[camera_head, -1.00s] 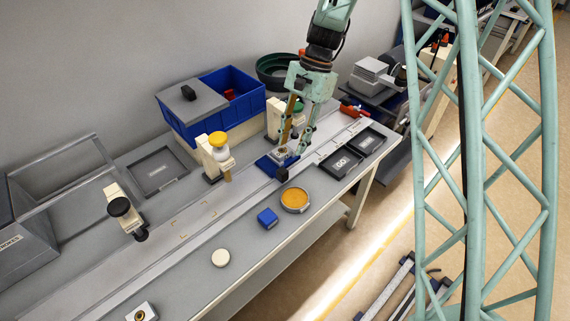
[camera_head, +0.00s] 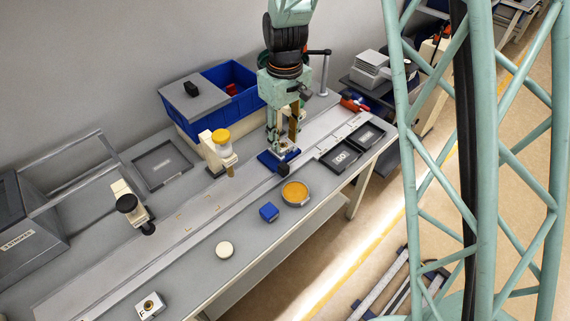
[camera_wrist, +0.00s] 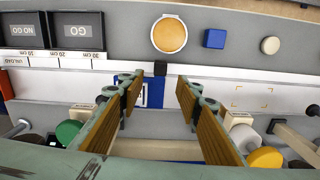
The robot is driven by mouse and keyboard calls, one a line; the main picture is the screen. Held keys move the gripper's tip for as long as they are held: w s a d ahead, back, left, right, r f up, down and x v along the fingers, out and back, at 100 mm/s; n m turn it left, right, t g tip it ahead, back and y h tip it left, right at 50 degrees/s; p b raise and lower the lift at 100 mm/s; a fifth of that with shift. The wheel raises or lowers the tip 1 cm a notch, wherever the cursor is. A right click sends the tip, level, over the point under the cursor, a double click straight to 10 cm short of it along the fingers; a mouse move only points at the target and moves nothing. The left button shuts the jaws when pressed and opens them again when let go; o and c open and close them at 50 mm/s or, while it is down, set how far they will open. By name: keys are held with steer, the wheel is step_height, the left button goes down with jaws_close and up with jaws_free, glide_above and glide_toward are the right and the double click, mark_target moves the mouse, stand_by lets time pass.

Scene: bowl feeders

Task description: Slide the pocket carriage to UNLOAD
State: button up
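The pocket carriage is a blue block (camera_head: 270,160) with a black knob (camera_head: 283,168) on its front side, sitting on the long grey rail (camera_head: 170,235). In the wrist view the carriage (camera_wrist: 156,94) and its knob (camera_wrist: 160,68) show between the fingers. My gripper (camera_wrist: 160,84) is open, its fingers wide apart, one towards each side of the carriage. In the head view my gripper (camera_head: 285,143) is upright over the carriage; whether it touches it I cannot tell. The UNLOAD label (camera_wrist: 17,62) lies on the scale strip, left of the carriage in the wrist view.
Black GO and NO GO trays (camera_head: 340,157) stand in front of the rail. An orange dish (camera_head: 294,192), a blue cube (camera_head: 269,212) and a pale disc (camera_head: 225,249) lie along the front. A yellow-topped post (camera_head: 221,137) and a blue bin (camera_head: 233,92) stand behind.

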mark_target(284, 165)
steer(key=shift+a+r+n, duration=0.1)
steer(key=shift+a+n, duration=0.05)
steer(key=shift+n, duration=0.25)
steer(key=shift+f+b, duration=0.45)
steer(key=shift+f, duration=6.45)
steer(key=shift+c, duration=0.5)
jaws_close()
steer(key=shift+w, duration=0.1)
